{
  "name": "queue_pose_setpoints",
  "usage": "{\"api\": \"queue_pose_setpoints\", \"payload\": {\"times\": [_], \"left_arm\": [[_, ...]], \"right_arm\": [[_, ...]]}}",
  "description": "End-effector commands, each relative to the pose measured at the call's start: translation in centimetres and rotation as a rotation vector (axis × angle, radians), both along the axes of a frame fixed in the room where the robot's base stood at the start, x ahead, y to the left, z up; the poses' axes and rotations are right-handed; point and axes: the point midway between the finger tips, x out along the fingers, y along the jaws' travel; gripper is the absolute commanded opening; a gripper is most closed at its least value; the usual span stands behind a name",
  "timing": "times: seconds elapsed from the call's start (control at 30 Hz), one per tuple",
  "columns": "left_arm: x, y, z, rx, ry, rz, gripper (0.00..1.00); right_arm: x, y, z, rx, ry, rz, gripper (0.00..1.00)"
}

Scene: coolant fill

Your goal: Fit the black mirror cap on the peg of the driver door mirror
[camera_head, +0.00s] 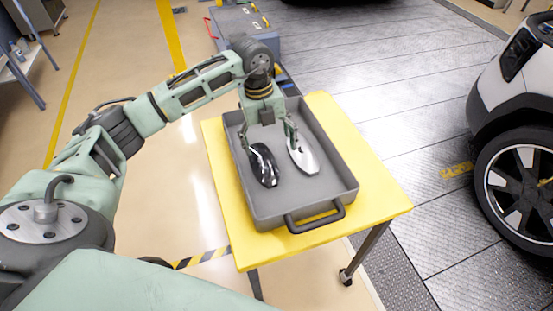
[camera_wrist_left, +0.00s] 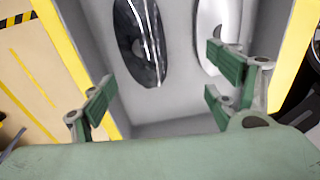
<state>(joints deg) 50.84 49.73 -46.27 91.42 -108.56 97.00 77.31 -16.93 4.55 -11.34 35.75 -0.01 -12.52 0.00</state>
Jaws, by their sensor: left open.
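The black mirror cap (camera_head: 264,167) is a glossy, elongated shell lying in a grey tray (camera_head: 262,213). It also shows in the left wrist view (camera_wrist_left: 136,42), at the top between the fingers. A white or silver cap (camera_head: 304,157) lies to its right in the same tray; part of it is behind a finger in the left wrist view (camera_wrist_left: 208,22). My left gripper (camera_head: 272,146) is open and empty, pointing down over the tray, with its fingers (camera_wrist_left: 160,82) spread near the caps. My right gripper is not in view. The driver door mirror and its peg are not in view.
The tray has raised walls and a black handle (camera_head: 316,217), and stands on a yellow wheeled table (camera_head: 384,205). A white car with a black wheel (camera_head: 519,184) is at the right. Grey floor plates (camera_head: 400,125) lie open between table and car.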

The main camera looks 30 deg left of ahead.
Motion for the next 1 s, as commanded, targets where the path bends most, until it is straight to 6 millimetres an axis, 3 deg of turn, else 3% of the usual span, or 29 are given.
{"api": "queue_pose_setpoints", "payload": {"times": [0.07, 0.17, 0.7, 1.0], "left_arm": [[-0.3, 1.6, 0.3, 0.082, 0.012, 0.030, 0.81], [-0.4, 2.5, -0.1, 0.126, 0.021, 0.049, 0.81], [-0.3, 2.2, -6.8, 0.124, 0.021, 0.051, 0.81], [-0.3, 2.2, -7.3, 0.123, 0.018, 0.050, 0.79]], "right_arm": [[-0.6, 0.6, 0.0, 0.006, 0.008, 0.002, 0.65], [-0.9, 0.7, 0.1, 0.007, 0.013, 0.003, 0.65], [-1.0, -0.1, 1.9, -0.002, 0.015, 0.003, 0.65], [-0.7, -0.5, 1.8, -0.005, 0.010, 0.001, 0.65]]}}
